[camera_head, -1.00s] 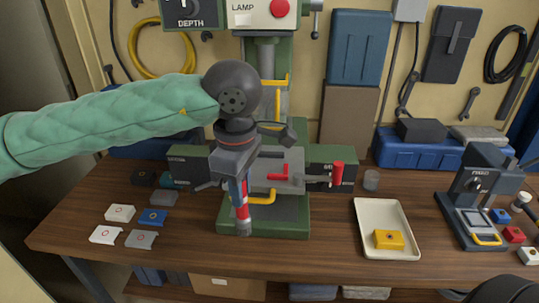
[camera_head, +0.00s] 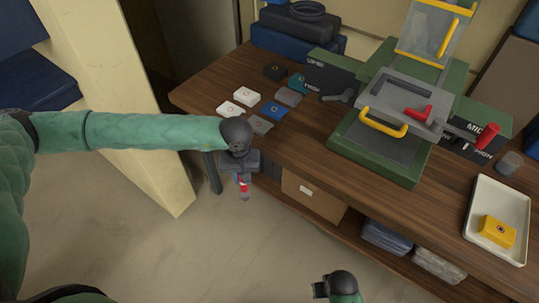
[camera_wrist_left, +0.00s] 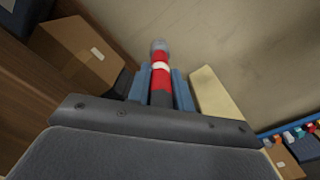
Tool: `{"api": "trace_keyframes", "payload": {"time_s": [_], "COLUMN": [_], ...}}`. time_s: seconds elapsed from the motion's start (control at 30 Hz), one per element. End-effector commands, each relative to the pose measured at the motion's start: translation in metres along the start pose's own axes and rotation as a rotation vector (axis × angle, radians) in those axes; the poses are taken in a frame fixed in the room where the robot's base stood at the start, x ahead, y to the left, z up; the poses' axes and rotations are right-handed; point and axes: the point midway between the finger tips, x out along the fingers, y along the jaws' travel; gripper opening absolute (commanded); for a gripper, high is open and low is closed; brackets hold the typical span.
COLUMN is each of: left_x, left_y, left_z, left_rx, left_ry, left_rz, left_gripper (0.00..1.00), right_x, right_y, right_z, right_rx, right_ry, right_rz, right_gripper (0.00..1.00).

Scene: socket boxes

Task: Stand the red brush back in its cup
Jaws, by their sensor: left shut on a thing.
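My left gripper (camera_head: 243,178) is shut on the red brush (camera_head: 244,188), which hangs below it, clear of the table's front edge and over the floor. In the left wrist view the brush (camera_wrist_left: 161,72), red with a white band and a grey end, sits between the blue fingers (camera_wrist_left: 160,88). A small grey cup (camera_head: 508,163) stands on the table at the far right, behind the white tray; nothing is seen standing in it. My right gripper (camera_head: 320,289) is at the bottom edge, away from the table, too small to tell if it is open.
A green press (camera_head: 385,145) with a yellow handle and red levers stands mid-table. The white tray (camera_head: 486,222) holds a yellow block (camera_head: 497,231). Several small blocks and plates lie at the table's left. A cardboard box (camera_head: 313,198) is on the shelf below.

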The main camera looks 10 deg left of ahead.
Motion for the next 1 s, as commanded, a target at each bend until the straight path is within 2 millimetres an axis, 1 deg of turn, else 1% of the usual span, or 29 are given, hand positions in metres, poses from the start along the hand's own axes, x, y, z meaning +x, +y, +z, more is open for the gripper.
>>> {"api": "trace_keyframes", "payload": {"time_s": [0.03,0.13,0.2,0.3,0.4,0.63,1.0], "left_x": [0.02,0.053,0.073,0.086,0.089,0.088,0.087], "left_y": [-0.016,-0.042,-0.055,-0.061,-0.059,-0.057,-0.069], "left_z": [-0.005,-0.014,-0.019,-0.022,-0.023,-0.023,-0.025], "left_rx": [0.022,0.086,0.129,0.166,0.18,0.18,0.162], "left_ry": [-0.004,-0.002,0.0,0.003,0.006,0.007,0.004], "left_rz": [-0.005,-0.007,-0.006,-0.002,0.001,0.004,-0.007], "left_gripper": [0.0,0.0,0.0,0.0,0.0,0.0,0.0], "right_x": [0.0,0.0,0.0,0.0,0.0,0.0,0.0], "right_y": [0.0,0.0,0.0,0.0,0.0,0.0,0.0], "right_z": [0.0,0.0,0.0,0.0,0.0,0.0,0.0], "right_rx": [0.0,0.0,0.0,0.0,0.0,0.0,0.0], "right_ry": [0.0,0.0,0.0,0.0,0.0,0.0,0.001], "right_rz": [0.0,0.0,0.0,0.0,0.0,0.0,0.0], "right_gripper": [0.36,0.36,0.36,0.36,0.36,0.36,0.36]}}
